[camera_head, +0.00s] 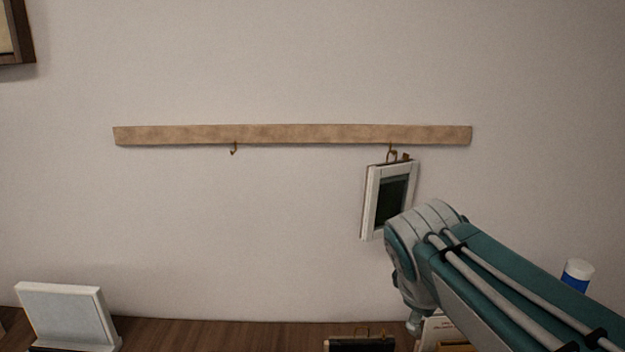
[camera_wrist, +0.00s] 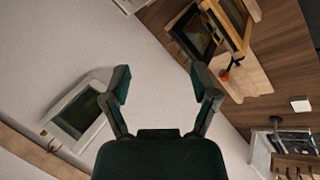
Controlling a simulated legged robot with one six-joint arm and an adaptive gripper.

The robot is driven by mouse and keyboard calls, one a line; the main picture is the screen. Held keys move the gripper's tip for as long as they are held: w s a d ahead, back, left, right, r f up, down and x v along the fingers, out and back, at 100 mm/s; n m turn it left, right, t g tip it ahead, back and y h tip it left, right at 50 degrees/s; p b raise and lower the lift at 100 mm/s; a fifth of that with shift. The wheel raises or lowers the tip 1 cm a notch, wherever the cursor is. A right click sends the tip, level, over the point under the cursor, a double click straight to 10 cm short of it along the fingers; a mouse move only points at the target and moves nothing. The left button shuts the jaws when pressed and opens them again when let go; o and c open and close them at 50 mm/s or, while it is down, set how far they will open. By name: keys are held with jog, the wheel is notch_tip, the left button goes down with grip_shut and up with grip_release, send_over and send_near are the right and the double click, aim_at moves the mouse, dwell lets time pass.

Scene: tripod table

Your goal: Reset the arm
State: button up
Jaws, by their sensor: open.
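My gripper (camera_wrist: 162,84) is open, with its two dark fingers spread wide and nothing between them in the wrist view. In the head view my arm reaches in from the lower right, and its bent joint hides the gripper. A small white-framed picture (camera_head: 371,202) hangs tilted from the right hook of a wooden rail (camera_head: 300,134), partly covered by my arm.
The left hook (camera_head: 233,148) is empty. A white panel (camera_head: 65,315) stands on the wooden tabletop (camera_head: 210,335). A blue bottle with a white cap (camera_head: 577,273) is behind my arm. In the wrist view, a dark picture frame (camera_wrist: 190,36) stands on the table.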

jog(key=s+a+f+m+y, duration=0.1)
jog(key=s+f+m+y, duration=0.2)
jog(key=s+f+m, duration=0.5)
jog(key=shift+s+a+f+m+t, duration=0.2)
jog(key=shift+s+f+m+t, duration=0.15)
jog(key=shift+s, duration=1.9)
jog(key=shift+r, duration=0.1)
dwell(0.5)
